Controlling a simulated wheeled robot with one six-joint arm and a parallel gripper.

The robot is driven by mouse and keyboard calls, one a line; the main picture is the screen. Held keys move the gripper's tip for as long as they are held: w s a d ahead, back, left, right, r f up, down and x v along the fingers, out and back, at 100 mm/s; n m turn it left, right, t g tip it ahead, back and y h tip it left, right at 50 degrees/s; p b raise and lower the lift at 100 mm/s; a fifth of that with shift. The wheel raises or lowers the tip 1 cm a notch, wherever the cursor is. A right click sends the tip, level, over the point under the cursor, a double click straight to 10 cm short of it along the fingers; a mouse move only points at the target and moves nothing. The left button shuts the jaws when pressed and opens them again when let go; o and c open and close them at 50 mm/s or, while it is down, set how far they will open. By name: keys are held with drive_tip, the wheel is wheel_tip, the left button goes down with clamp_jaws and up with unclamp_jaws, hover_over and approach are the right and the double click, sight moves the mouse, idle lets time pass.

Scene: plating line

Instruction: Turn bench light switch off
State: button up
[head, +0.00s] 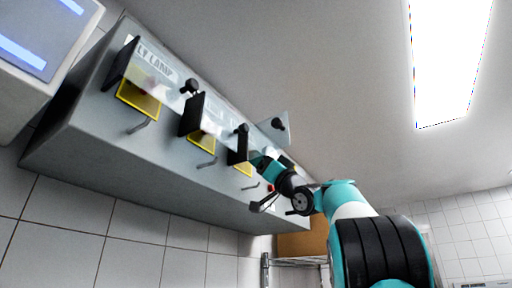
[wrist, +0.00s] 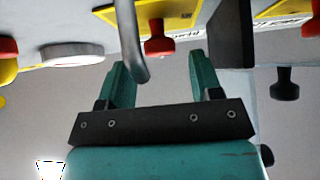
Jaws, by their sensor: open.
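A grey control box (head: 120,165) on the tiled wall carries a row of switches on yellow plates. Each has a black hinge block, a clear cover with a black knob, and a grey lever or hook below. My gripper (head: 262,166) is at the right part of the row. In the wrist view its two teal fingers (wrist: 157,68) are open and empty. A red switch knob (wrist: 158,38) on a yellow plate lies just beyond, between the fingertips. A grey hooked lever (wrist: 132,45) reaches down by the left finger. I cannot read which switch is the bench light.
A black hinge block (wrist: 230,35) is close right of my right finger, with a black cover knob (wrist: 285,83) farther right. A white round part (wrist: 70,54) is at the left. In the head view, a lit ceiling lamp (head: 447,60) and a metal rack (head: 295,261) show.

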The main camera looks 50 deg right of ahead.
drive_tip(key=shift+p+x, duration=0.7)
drive_tip(key=shift+x, duration=0.8)
drive_tip(key=c, duration=0.9)
drive_tip(key=shift+y, duration=0.3)
